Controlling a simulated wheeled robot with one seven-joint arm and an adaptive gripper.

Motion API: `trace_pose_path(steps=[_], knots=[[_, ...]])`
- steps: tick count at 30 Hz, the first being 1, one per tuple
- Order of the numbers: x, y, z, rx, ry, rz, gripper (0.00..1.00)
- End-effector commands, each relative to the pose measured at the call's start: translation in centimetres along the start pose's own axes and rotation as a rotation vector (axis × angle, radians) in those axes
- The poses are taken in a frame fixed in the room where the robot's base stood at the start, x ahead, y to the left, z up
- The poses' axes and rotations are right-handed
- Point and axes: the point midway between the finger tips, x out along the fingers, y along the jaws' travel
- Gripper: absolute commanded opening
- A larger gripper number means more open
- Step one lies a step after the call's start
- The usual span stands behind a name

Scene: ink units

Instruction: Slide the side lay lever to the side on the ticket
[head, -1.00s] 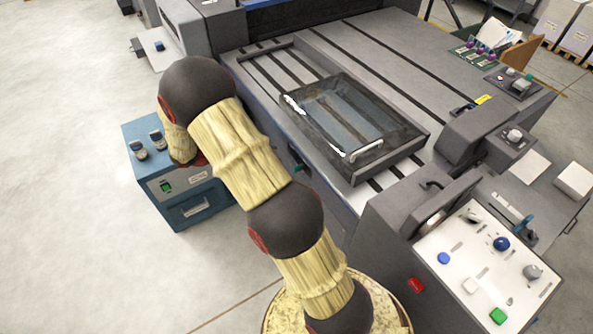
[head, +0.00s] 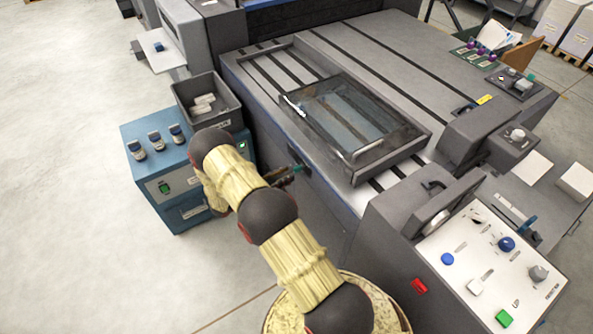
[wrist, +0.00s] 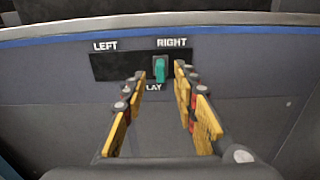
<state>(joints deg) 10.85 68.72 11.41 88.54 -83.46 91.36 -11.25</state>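The side lay lever (wrist: 160,70) is a small teal lever on a black plate (wrist: 112,66) marked LEFT and RIGHT in the wrist view. It stands at the plate's right part, below the word RIGHT; below it only LAY can be read. My gripper (wrist: 159,75) is open, with one yellow finger to the left of the lever and one to its right. A gap shows on both sides; depth to the plate is hard to tell. In the head view my gripper (head: 283,178) is at the press side by the lever (head: 297,168). I cannot identify a ticket or its wording.
A blue cabinet (head: 150,186) with a grey bin (head: 221,115) stands left of my arm. A glass-topped tray (head: 382,170) lies on the press bed above the lever. A control panel (head: 460,240) is at right. Floor at left is clear.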

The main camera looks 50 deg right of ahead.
Motion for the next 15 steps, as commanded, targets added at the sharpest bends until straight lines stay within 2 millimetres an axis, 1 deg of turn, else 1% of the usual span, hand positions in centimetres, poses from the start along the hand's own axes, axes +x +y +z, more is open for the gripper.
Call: trace_pose_path(steps=[1,3,7,12,15], knots=[[1.0,-0.1,-0.1,0.000,0.000,-0.005,0.29],[2.1,-0.1,-0.2,-0.001,0.000,-0.004,0.29],[3.9,-0.1,-0.1,0.000,0.000,-0.004,0.29],[5.2,-0.1,-0.1,0.000,0.001,-0.002,0.29],[5.5,-0.1,0.0,0.000,0.001,-0.002,0.29]])
